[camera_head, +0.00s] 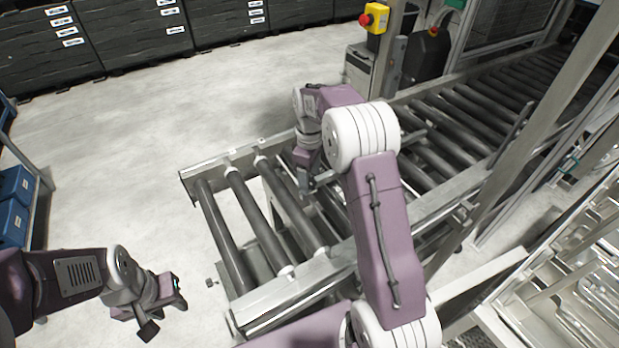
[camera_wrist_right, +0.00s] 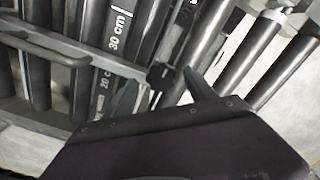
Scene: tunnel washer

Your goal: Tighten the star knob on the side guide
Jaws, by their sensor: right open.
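The star knob (camera_wrist_right: 160,75) is small and black in the right wrist view, at the end of the grey side guide bar (camera_wrist_right: 75,55). My right gripper (camera_wrist_right: 162,88) is open, with one finger on each side of the knob; I cannot tell whether they touch it. In the head view my right gripper (camera_head: 308,182) points down over the rollers, partly hidden by my arm, and the knob cannot be made out. My left gripper (camera_head: 160,308) hangs over the floor at the lower left, away from the guide; its jaw opening is unclear.
A scale marked in cm (camera_wrist_right: 117,30) runs beside the guide between the rollers. The roller conveyor (camera_head: 240,215) has a metal side rail (camera_head: 290,293). A yellow box with a red button (camera_head: 376,18) stands behind.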

